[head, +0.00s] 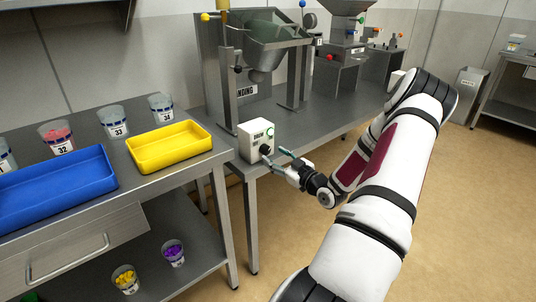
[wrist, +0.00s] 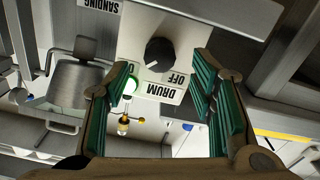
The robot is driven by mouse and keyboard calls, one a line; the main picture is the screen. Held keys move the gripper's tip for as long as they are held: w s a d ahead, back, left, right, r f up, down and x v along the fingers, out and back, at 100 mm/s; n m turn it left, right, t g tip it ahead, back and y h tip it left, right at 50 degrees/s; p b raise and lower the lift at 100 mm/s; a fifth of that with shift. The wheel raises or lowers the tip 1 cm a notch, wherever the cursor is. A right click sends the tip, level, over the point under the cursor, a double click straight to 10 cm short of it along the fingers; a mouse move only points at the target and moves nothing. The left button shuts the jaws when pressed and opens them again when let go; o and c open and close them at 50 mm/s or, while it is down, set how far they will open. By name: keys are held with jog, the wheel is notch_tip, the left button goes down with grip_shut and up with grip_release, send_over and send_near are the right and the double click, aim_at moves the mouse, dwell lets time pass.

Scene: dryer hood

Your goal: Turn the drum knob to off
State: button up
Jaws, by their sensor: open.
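The drum knob (wrist: 159,54) is a round black dial on the face of a white control box (head: 254,138), which stands at the front edge of the steel bench. In the wrist view the box appears upside down, with a label (wrist: 163,87) reading DRUM and OFF beside the knob. The knob also shows in the head view (head: 265,150), partly hidden. I cannot tell its exact setting.
The drum machine (head: 262,45) with its metal hood stands behind the box. On the left table are a yellow tray (head: 170,146), a blue tray (head: 50,195) and several labelled cups. The floor (head: 430,220) to the right is clear.

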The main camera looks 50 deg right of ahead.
aim_at(268, 151)
jog(key=shift+x, duration=2.2)
jog(key=c, duration=1.1)
